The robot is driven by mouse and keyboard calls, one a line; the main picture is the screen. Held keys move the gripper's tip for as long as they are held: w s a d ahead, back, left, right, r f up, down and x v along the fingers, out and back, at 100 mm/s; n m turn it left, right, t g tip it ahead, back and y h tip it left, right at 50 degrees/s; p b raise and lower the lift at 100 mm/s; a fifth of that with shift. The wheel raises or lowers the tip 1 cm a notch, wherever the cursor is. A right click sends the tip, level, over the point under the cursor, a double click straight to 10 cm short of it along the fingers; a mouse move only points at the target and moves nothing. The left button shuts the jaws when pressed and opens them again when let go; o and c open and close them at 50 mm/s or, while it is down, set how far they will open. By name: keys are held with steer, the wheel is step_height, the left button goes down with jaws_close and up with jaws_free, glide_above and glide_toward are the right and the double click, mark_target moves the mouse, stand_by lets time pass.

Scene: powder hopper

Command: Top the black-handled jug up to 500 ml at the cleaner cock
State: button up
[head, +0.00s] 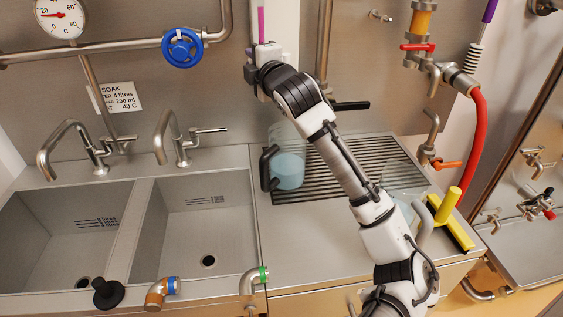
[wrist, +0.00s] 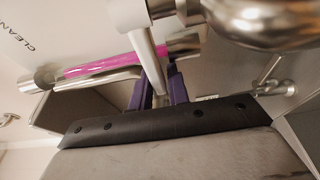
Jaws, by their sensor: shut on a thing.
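The black-handled jug (head: 289,172) stands upright on the ribbed drainer in the head view, its black handle to the left. It is clear and holds pale blue liquid part way up; its scale is too small to read. The cleaner cock's pink sight tube (head: 261,24) is on the wall above, and the tube also shows in the wrist view (wrist: 112,62). My gripper (wrist: 158,96) has purple fingers shut on a pale metal lever (wrist: 147,55) at the cleaner pipework. In the head view my wrist hides the fingertips and the cock's outlet. The jug is apart from the gripper.
A second clear jug (head: 402,178) stands partly behind my arm, near a yellow squeegee (head: 449,207). Two sinks (head: 66,225) with swivel taps lie left. A blue handwheel (head: 182,47) is left of my wrist; a red hose (head: 477,140) hangs right.

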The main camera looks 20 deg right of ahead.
steer(key=shift+s+a+b, duration=0.15)
steer(key=shift+s+b, duration=0.2)
steer(key=shift+s, duration=0.75)
steer(key=shift+s+b, duration=0.4)
steer(key=shift+s, duration=0.5)
steer(key=shift+r, duration=0.1)
stand_by(5.9)
